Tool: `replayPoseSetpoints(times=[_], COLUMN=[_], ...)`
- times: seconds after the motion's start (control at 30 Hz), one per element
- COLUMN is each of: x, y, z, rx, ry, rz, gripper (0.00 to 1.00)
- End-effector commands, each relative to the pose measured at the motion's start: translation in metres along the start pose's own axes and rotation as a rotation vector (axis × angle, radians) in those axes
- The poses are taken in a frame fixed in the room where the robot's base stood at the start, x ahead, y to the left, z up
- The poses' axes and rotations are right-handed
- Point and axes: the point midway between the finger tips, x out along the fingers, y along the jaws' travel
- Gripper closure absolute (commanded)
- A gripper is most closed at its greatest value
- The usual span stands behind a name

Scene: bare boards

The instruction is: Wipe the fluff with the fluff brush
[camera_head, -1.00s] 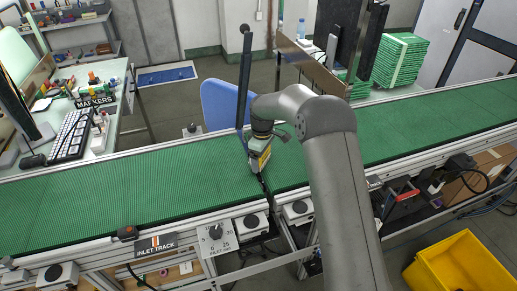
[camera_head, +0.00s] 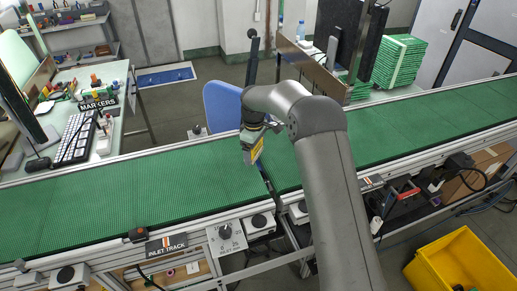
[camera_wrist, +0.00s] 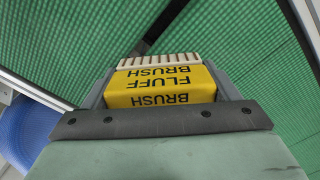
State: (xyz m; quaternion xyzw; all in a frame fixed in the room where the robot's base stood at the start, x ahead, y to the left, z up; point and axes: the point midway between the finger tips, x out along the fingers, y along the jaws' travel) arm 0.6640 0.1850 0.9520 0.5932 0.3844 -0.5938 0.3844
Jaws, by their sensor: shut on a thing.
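The fluff brush (camera_wrist: 160,85) is a yellow block with black lettering and a row of pale bristles along its far edge in the wrist view. My gripper (camera_wrist: 160,92) is shut on it, with a grey finger on either side. In the head view, my gripper (camera_head: 253,141) holds the yellow brush (camera_head: 257,151) over the green conveyor belt (camera_head: 130,195), close to the dark gap between two belt sections. I cannot tell whether the bristles touch the belt. I can make out no fluff in either view.
A dark upright post (camera_head: 253,55) and a blue chair back (camera_head: 222,104) stand behind the belt. A desk with a keyboard (camera_head: 76,137) is at the left. A yellow bin (camera_head: 460,262) is at the lower right. Long stretches of belt are clear on both sides.

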Motion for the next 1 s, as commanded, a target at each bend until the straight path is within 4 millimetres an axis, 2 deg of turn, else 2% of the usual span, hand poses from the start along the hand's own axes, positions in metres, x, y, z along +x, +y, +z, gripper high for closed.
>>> replayPoseSetpoints(times=[0.1,0.4,1.0], x=[-0.014,-0.036,-0.039], y=[0.001,0.001,0.001], z=[0.001,0.001,0.002], rx=[0.001,0.003,0.003], ry=[0.0,0.0,0.0], rz=[0.0,0.001,0.0], gripper=[0.4,0.4,0.4])
